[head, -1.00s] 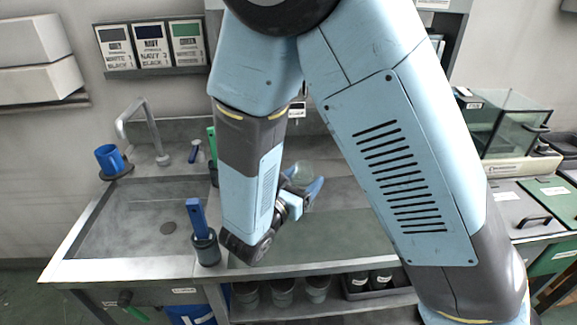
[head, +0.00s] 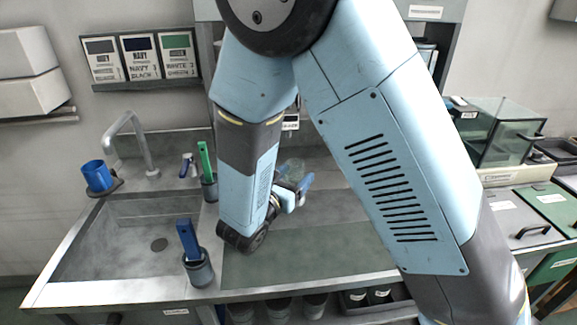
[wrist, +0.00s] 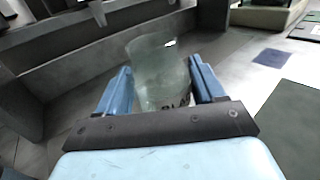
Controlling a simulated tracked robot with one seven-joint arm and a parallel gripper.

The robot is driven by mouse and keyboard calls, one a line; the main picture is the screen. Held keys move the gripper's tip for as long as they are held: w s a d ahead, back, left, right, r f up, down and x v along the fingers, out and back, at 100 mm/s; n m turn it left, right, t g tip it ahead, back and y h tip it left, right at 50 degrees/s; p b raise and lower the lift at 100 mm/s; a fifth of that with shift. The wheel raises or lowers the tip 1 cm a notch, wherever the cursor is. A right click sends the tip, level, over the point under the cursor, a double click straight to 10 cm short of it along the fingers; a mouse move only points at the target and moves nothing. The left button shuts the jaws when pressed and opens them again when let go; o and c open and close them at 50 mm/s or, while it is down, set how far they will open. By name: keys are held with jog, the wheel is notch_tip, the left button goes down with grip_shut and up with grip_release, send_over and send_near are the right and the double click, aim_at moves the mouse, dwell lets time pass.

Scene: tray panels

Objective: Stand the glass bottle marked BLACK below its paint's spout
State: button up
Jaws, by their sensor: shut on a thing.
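A clear glass bottle (wrist: 160,72) stands between the two blue fingers of my gripper (wrist: 162,88) in the wrist view. Dark letters that look like "BLA" show low on its side, partly cut off by the gripper body. In the head view the bottle (head: 292,170) shows faintly beside my gripper (head: 296,188), which is shut on it over the worktop. It looks about upright. In the wrist view, pale spout-like parts (wrist: 97,12) show at the top left, ahead of the bottle. Their paint labels are not readable, and my arm hides much of that area in the head view.
A sink with a tap (head: 135,140) and a blue mug (head: 97,176) are at the left. Two pots holding a blue-handled tool (head: 188,240) and a green-handled tool (head: 204,160) stand beside it. A glass tank (head: 500,135) stands at the right. The front worktop is clear.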

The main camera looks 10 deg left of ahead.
jog(key=w+a+f, duration=0.1)
jog(key=w, duration=0.3)
jog(key=w+a, duration=0.1)
jog(key=w, duration=0.3)
jog(key=w+a+f, duration=0.1)
jog(key=w, duration=0.3)
jog(key=shift+a+f, duration=0.1)
jog(key=shift+f, duration=0.65)
jog(key=o, duration=1.2)
jog(key=shift+v, duration=3.8)
